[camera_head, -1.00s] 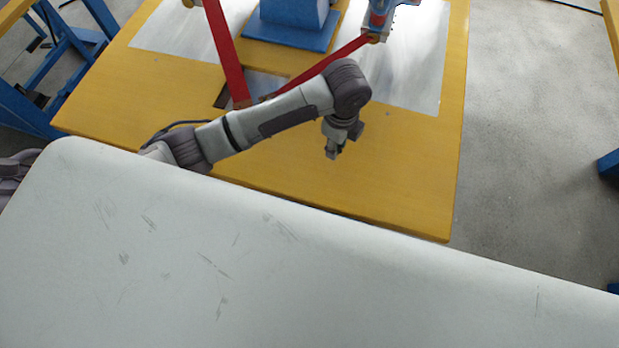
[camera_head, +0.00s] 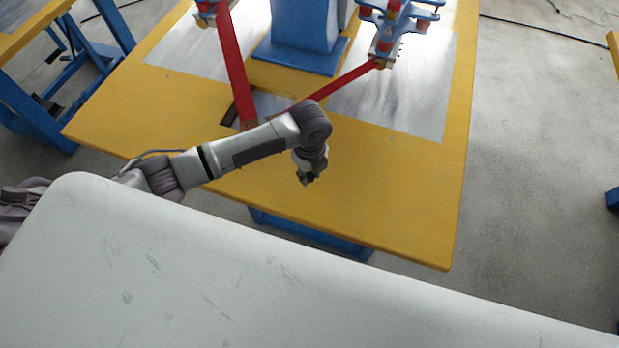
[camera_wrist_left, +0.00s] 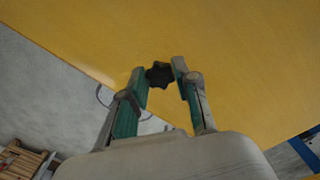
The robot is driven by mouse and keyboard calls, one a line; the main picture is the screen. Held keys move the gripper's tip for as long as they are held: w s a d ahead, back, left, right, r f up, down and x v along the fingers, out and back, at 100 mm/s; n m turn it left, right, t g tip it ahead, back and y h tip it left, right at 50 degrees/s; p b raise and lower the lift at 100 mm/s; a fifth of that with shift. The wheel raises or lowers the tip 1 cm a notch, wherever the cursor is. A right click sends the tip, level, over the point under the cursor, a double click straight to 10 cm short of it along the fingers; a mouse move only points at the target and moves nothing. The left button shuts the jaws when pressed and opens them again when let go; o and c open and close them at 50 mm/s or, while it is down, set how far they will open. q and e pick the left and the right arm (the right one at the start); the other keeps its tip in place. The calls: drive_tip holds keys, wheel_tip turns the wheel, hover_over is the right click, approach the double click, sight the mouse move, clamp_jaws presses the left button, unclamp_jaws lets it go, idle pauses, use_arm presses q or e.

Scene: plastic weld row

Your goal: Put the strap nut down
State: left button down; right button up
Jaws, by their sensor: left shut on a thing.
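The strap nut is a small black star-shaped knob (camera_wrist_left: 159,75). In the left wrist view it sits between the two fingertips of my left gripper (camera_wrist_left: 160,77), which is shut on it. Behind it is the yellow table top (camera_wrist_left: 240,60). In the head view my left gripper (camera_head: 306,178) points down over the front part of the yellow table top (camera_head: 385,190). The nut is too small to make out clearly there. I cannot tell the height of the nut above the table. My right gripper is not in view.
Two red straps (camera_head: 233,70) run to a dark opening in the table. A blue post on a base (camera_head: 300,55) and a blue machine fixture (camera_head: 397,22) stand at the back. Metal plates (camera_head: 400,100) lie in the top. The front right of the table is clear.

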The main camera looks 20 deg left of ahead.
sight(309, 187)
use_arm(q)
drive_tip(key=shift+f, duration=2)
drive_tip(key=shift+f, duration=0.15)
drive_tip(key=c, duration=0.8)
unclamp_jaws()
drive_tip(key=shift+c, duration=0.2)
wheel_tip(309, 187, up, 12)
drive_tip(key=shift+r, duration=0.2)
drive_tip(key=shift+f, duration=0.1)
